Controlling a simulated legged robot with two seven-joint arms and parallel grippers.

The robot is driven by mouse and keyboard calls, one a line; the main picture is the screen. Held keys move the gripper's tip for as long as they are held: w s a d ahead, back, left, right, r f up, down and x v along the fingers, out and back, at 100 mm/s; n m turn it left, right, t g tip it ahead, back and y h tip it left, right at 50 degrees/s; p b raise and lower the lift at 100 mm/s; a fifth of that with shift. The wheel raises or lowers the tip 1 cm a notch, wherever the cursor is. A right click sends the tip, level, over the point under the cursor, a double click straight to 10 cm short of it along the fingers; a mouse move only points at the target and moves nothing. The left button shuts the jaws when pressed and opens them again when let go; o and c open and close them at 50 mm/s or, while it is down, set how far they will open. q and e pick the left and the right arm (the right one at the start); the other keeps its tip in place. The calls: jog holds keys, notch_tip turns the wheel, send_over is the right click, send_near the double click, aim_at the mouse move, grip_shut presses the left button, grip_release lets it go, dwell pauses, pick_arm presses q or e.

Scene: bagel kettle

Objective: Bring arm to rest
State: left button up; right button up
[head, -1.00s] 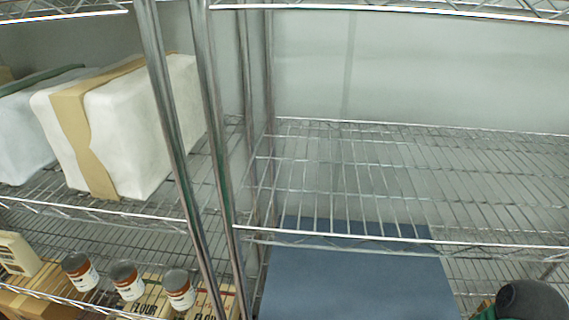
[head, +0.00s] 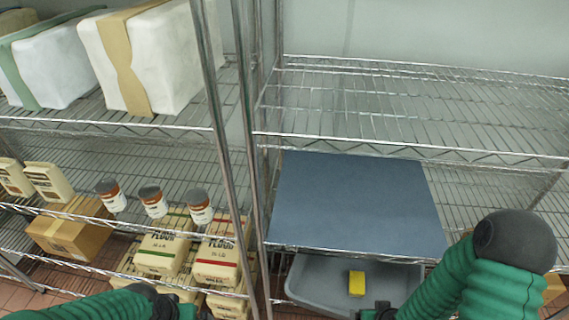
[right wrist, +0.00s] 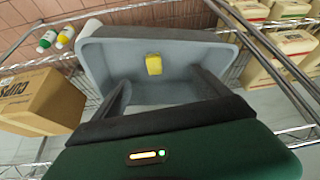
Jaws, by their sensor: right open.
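My right arm, with green sleeves and a dark joint, comes in at the right of the head view and reaches down to the bottom edge. In the right wrist view my right gripper (right wrist: 160,88) is open, with its two dark fingers apart and nothing between them. Beyond the fingers is a grey bin (right wrist: 112,53) with a yellow block (right wrist: 153,64) in it. The bin also shows in the head view (head: 318,279), with the block (head: 356,283).
A blue board (head: 355,200) lies on the rack shelf above the bin. Flour bags (head: 165,252), cans (head: 153,201) and a cardboard box (head: 62,235) fill the left rack. Metal posts stand between the racks. The upper right shelf (head: 400,110) is empty.

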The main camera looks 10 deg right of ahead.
pick_arm(q)
jog(key=shift+s+a+f+b, duration=0.1)
jog(key=shift+a+f+b, duration=0.05)
jog(key=shift+f+b, duration=0.55)
pick_arm(e)
jog(key=s+a+r+n+g, duration=0.1)
jog(key=s+a+r+g, duration=0.1)
jog(key=a+r, duration=0.7)
notch_tip(320, 180, up, 5)
jog(key=shift+s+r+n+g+y, duration=0.2)
jog(key=shift+s+n+g+y, duration=0.1)
jog(key=shift+s+g, duration=0.15)
pick_arm(q)
jog(key=shift+s+a, duration=0.1)
jog(key=shift+a, duration=0.1)
pick_arm(e)
jog(key=shift+s+a, duration=0.1)
jog(key=shift+a, duration=0.15)
pick_arm(q)
jog(key=shift+d, duration=0.1)
pick_arm(e)
jog(key=shift+d, duration=0.1)
